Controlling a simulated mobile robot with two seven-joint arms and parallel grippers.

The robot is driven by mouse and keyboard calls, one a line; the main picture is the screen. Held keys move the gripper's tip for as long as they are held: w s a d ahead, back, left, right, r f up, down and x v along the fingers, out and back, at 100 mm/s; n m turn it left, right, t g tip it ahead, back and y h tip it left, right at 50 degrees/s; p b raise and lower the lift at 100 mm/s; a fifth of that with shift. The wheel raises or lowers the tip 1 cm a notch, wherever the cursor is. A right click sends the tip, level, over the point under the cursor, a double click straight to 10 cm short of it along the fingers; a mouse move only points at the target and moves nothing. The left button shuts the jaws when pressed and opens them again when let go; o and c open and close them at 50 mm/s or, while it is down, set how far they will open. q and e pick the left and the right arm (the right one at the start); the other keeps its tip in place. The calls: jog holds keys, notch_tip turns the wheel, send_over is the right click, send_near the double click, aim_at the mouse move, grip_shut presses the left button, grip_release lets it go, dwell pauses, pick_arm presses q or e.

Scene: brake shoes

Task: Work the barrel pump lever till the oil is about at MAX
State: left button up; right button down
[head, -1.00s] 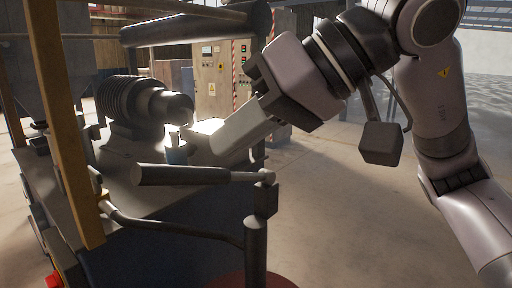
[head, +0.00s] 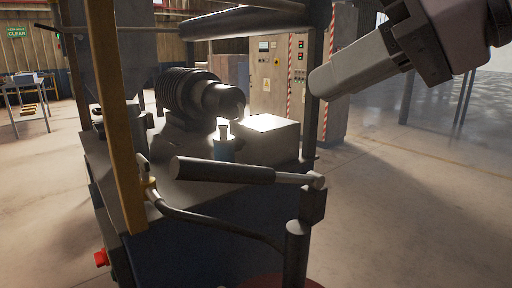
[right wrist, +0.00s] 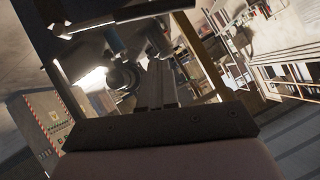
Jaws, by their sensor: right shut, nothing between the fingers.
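The pump lever (head: 222,170) has a thick dark grip and a thin light rod. It lies nearly level, grip end slightly higher, and joins the pump post (head: 297,240) at its right. The red barrel top (head: 265,282) shows only at the bottom edge. A bent hose (head: 215,226) runs left from the post. A small blue cup-like part (head: 223,148) stands behind the grip. I cannot make out an oil level or a MAX mark. My right gripper (head: 318,82) is shut and empty, above and apart from the lever; its fingers (right wrist: 156,85) also show in the right wrist view. My left gripper is out of view.
A ribbed motor (head: 195,98) and a pale block (head: 268,138) sit on the machine top. A yellow upright (head: 115,120) stands at left and a dark horizontal cylinder (head: 245,22) overhead. A control cabinet (head: 270,75) is behind. The floor at right is open.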

send_over(262, 175)
jog(key=s, duration=0.3)
notch_tip(262, 175, down, 5)
pick_arm(q)
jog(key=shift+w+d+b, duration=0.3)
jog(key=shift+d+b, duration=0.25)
jog(key=shift+b, duration=0.2)
pick_arm(e)
jog(key=f, duration=0.1)
jog(key=a+f, duration=0.2)
jog(key=f, duration=0.1)
jog(key=shift+s, duration=0.1)
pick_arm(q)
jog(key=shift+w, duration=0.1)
